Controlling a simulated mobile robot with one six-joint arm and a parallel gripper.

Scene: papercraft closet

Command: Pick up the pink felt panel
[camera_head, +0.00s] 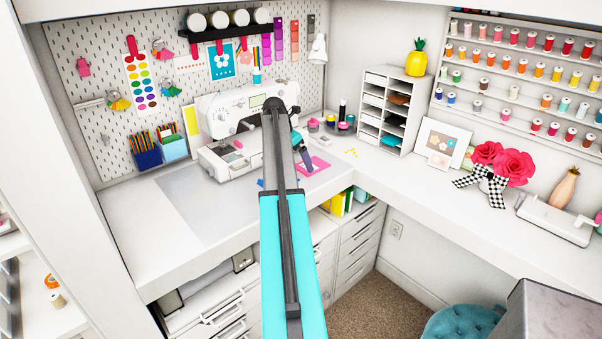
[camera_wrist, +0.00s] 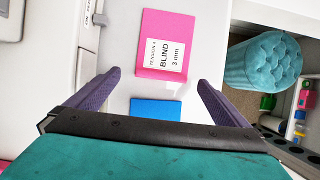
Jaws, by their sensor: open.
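The pink felt panel (camera_wrist: 152,27) lies flat on the white desk in the wrist view, with a white label reading "BLIND 3 mm" (camera_wrist: 166,55) on it. In the head view the pink panel (camera_head: 316,164) shows just right of my arm, beside the sewing machine. My gripper (camera_wrist: 160,80) is open and empty. Its two purple fingers are spread to either side, near the lower part of the panel and not touching it. A blue piece (camera_wrist: 155,108) lies between the fingers, closer to the palm. In the head view my gripper (camera_head: 306,160) is small and partly hidden.
The white sewing machine (camera_head: 243,118) stands left of the panel. Small jars (camera_head: 330,122) and a white shelf unit (camera_head: 394,108) stand behind and to the right. The desk's front edge lies close to the panel, with a teal tufted stool (camera_wrist: 264,65) below it.

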